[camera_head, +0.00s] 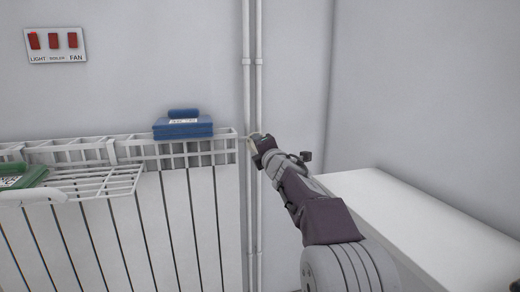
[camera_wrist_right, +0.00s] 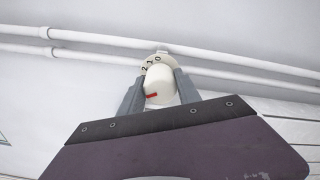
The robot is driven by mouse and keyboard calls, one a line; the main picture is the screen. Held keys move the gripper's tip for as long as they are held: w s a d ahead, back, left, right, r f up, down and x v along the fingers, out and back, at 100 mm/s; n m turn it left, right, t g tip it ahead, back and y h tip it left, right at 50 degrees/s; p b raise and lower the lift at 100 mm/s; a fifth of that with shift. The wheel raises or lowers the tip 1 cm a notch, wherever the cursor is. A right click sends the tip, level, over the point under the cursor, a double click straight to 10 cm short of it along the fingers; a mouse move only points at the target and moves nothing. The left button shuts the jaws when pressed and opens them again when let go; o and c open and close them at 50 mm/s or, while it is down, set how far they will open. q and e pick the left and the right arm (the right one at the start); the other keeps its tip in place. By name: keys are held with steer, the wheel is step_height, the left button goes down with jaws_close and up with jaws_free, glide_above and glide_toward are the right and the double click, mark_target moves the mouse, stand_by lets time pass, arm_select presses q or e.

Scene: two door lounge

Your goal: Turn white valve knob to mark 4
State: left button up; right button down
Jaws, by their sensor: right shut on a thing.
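The white valve knob (camera_wrist_right: 160,86) shows in the right wrist view, with a red pointer line on its side. Behind it is a pale dial collar (camera_wrist_right: 148,64) with black digits; 2, 1 and 0 are readable, and a mark 4 is not visible. My right gripper (camera_wrist_right: 160,92) has one grey finger on each side of the knob and is shut on it. In the head view my right gripper (camera_head: 257,141) reaches the pipes beside the radiator's upper right corner and mostly hides the knob. My left gripper is not in view.
White vertical pipes (camera_head: 252,70) run up the wall beside the white radiator (camera_head: 205,215). A blue object (camera_head: 183,128) lies on the radiator's top, and a rack (camera_head: 95,183) holds a green item (camera_head: 22,177). A white surface (camera_head: 420,215) stands at right. A switch panel (camera_head: 55,45) is upper left.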

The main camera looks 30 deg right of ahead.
steer(key=shift+f+n, duration=0.1)
steer(key=shift+n, duration=1.5)
steer(key=c, duration=0.9)
jaws_free()
steer(key=shift+o, duration=0.2)
steer(key=b+v, duration=0.1)
steer(key=v, duration=0.8)
